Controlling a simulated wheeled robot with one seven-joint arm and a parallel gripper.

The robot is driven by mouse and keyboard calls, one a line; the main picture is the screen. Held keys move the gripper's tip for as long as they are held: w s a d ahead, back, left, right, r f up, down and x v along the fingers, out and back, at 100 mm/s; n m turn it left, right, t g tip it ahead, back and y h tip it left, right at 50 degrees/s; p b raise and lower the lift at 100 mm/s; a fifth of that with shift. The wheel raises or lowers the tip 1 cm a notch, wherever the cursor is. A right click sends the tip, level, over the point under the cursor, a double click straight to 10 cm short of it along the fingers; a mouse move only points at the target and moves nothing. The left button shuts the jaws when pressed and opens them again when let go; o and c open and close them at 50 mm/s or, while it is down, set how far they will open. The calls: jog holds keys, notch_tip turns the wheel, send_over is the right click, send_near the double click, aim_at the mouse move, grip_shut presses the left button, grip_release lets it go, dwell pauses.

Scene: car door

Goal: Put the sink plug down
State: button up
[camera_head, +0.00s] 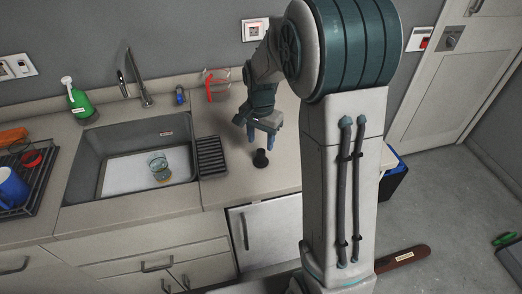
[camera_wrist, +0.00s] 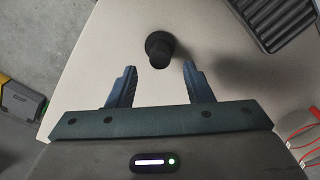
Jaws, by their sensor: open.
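The sink plug (camera_head: 260,158) is a small black piece standing on the beige counter, right of the sink. It also shows in the wrist view (camera_wrist: 160,47), on the counter just beyond my fingertips and roughly in line with the gap between them. My gripper (camera_head: 262,136) is above and just behind the plug in the head view. In the wrist view my gripper (camera_wrist: 158,84) has its two blue fingers spread apart with nothing between them. The grey sink (camera_head: 90,165) lies to the left, with a glass (camera_head: 159,167) standing in it.
A black ribbed rack (camera_head: 211,156) lies between the sink and the plug. A red-marked clear jug (camera_head: 216,85) stands behind, near the wall. A green spray bottle (camera_head: 76,100) and the tap (camera_head: 138,80) stand behind the sink. The counter's right edge is close to the plug.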

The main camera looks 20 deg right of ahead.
aim_at(261, 151)
jog(key=s+r+n+t, duration=0.2)
jog(key=s+r+n, duration=0.2)
jog(key=s+r, duration=0.7)
jog(key=s+n+t, duration=0.1)
jog(key=s+n, duration=0.4)
jog(key=s, duration=0.5)
jog(key=shift+s+f, duration=0.15)
jog(key=shift+f, duration=0.3)
jog(key=shift+c, duration=1.1)
jog(key=shift+d, duration=0.1)
